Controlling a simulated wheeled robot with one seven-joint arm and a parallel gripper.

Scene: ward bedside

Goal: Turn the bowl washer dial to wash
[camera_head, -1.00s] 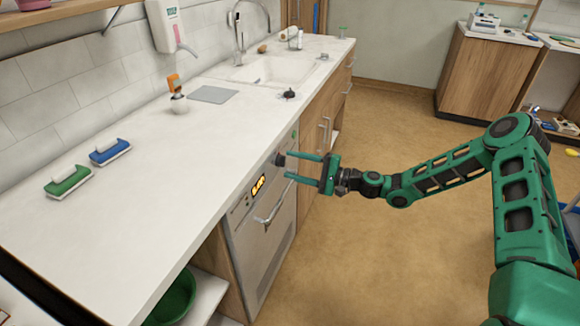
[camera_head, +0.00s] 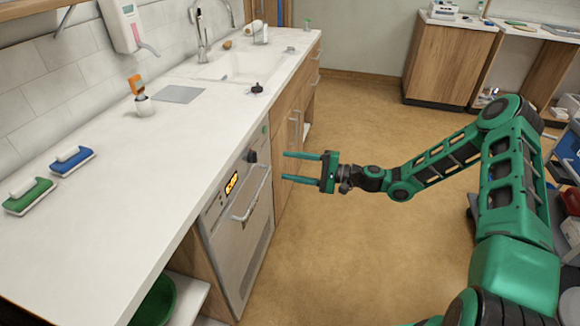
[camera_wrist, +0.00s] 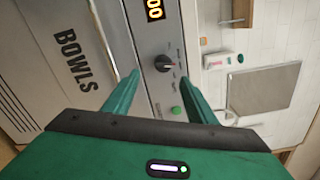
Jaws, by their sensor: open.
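The bowl washer (camera_head: 245,235) is a grey front-panel machine under the counter, with a handle and a lit orange display. Its dial (camera_head: 251,156) is a small black knob near the panel's top right corner. In the wrist view the dial (camera_wrist: 165,63) lies between and beyond my fingers, beside small markings too blurred to read. I cannot tell its setting. My gripper (camera_head: 284,167) is open and empty, fingers pointing left at the panel, with a gap between its tips and the dial. It also shows in the wrist view (camera_wrist: 160,82).
A green button (camera_wrist: 177,111) is near the dial. The white counter (camera_head: 130,170) overhangs the washer and bears green and blue brushes, a grey mat and a sink (camera_head: 235,68). The washer's handle (camera_head: 250,195) sticks out. The brown floor right of the cabinets is open.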

